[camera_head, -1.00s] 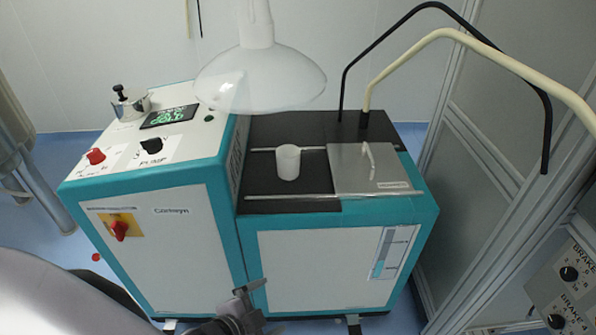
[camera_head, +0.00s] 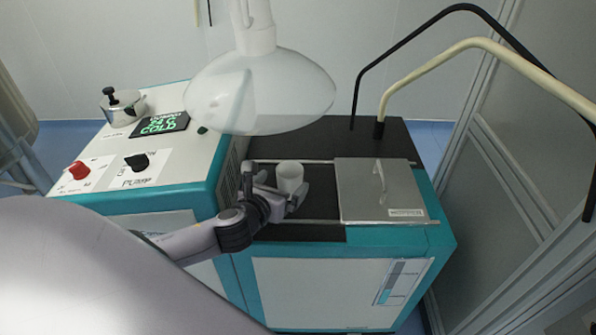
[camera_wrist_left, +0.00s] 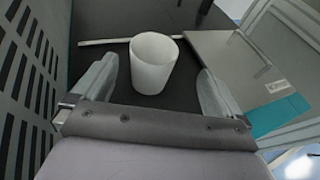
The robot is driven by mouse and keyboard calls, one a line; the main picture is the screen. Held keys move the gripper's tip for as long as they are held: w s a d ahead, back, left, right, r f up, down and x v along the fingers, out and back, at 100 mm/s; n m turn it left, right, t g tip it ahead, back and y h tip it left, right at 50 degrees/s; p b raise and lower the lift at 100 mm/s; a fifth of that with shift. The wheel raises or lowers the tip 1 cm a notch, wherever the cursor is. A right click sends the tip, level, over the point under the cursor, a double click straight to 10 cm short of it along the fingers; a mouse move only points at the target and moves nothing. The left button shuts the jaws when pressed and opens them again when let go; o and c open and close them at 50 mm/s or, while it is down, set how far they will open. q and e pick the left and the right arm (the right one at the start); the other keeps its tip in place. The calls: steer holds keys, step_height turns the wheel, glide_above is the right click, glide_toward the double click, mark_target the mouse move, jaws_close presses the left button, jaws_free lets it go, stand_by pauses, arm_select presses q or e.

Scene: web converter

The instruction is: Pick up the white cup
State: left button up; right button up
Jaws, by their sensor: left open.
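The white cup (camera_head: 290,177) stands upright on the black top of the teal and white machine, left of a metal lid. My left gripper (camera_head: 278,183) is beside the cup at its left and near side, with its fingers around it in the head view. In the left wrist view the cup (camera_wrist_left: 153,62) stands ahead between the two open fingers (camera_wrist_left: 158,84), with gaps on both sides. The cup is not gripped. My right gripper does not show.
A metal lid (camera_head: 385,190) with a handle covers the right of the black top (camera_head: 320,232). A control cabinet (camera_head: 185,150) rises at the left. A clear hood (camera_head: 262,95) hangs above. Black and cream bent tubes (camera_head: 440,50) arch at the right.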

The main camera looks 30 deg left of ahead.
mark_target(295, 166)
arm_select(q)
steer(key=shift+x, duration=0.85)
steer(key=shift+a+x, duration=0.2)
steer(key=shift+x, duration=1.15)
steer(key=shift+a+x, duration=0.25)
steer(key=shift+x, duration=1.1)
steer(key=shift+r, duration=0.2)
steer(key=c, duration=1.1)
